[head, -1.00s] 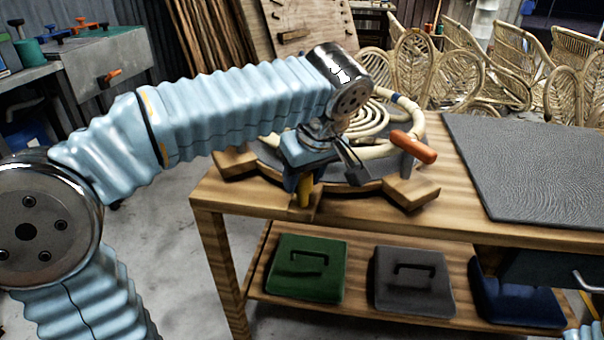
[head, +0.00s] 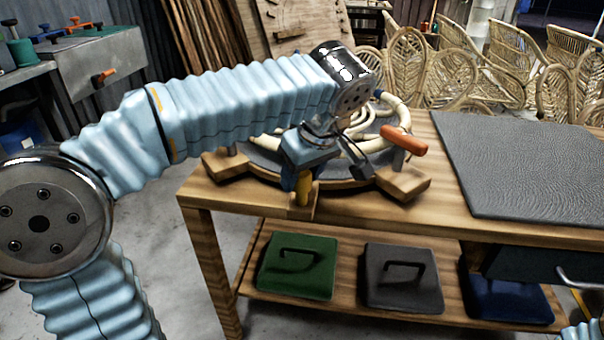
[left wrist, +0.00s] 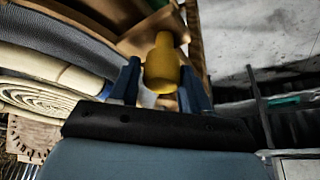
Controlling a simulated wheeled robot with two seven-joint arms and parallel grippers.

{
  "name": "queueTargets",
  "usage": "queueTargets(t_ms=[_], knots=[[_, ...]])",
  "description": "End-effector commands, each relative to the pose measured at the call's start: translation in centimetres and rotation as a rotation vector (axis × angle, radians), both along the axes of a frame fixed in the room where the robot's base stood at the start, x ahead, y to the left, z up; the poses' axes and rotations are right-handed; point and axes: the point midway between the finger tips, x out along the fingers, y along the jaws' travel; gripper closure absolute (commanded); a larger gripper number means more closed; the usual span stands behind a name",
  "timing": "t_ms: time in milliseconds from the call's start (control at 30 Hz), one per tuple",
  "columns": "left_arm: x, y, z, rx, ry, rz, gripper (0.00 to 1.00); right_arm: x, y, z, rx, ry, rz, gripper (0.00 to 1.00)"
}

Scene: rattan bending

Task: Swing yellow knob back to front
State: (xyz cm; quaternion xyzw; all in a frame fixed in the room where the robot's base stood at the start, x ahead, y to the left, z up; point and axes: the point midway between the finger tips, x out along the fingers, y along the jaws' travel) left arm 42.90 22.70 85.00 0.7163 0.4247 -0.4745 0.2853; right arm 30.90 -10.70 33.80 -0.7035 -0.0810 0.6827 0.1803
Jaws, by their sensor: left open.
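In the left wrist view the knob (left wrist: 162,64) shows as a rounded yellow cylinder between the two fingers. My left gripper (head: 298,178) is at the knob from above, its blue fingers on either side. In the left wrist view my left gripper (left wrist: 160,84) is open, with the knob between its fingers. Whether either finger touches it I cannot tell. The knob's base is partly hidden by the gripper in the head view. My right gripper is not in view.
Pale coiled rattan (head: 362,135) lies on the fixture behind my gripper. An orange handle (head: 404,140) sticks up at its right. A dark textured mat (head: 520,165) covers the bench's right side. Green (head: 298,266), grey (head: 402,278) and blue cases sit on the lower shelf.

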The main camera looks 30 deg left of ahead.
Motion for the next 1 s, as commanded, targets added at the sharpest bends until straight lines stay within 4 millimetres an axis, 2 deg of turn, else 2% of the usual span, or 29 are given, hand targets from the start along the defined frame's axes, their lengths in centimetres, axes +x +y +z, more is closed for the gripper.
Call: queueTargets(t_ms=[33, 100, 367, 467, 567, 800, 1000], knots=[[0.0, 0.0, 0.0, 0.0, 0.001, 0.0, 0.45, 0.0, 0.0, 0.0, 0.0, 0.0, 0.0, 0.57], [0.0, 0.0, 0.0, -0.001, 0.003, 0.0, 0.35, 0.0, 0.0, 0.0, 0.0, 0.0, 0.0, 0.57], [-0.1, -0.1, -0.1, -0.001, 0.006, 0.0, 0.35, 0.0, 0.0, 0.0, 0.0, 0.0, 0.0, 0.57], [-0.2, -0.3, 0.4, -0.002, 0.005, -0.001, 0.35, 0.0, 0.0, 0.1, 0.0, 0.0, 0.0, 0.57], [-0.4, -0.8, 1.8, -0.002, 0.004, -0.001, 0.35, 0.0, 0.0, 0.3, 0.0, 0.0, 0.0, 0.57], [-1.4, -2.8, 7.4, -0.003, 0.003, -0.003, 0.35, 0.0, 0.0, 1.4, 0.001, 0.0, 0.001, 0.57], [-2.2, -4.1, 11.0, -0.003, 0.003, -0.003, 0.35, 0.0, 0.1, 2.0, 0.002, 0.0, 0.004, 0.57]])
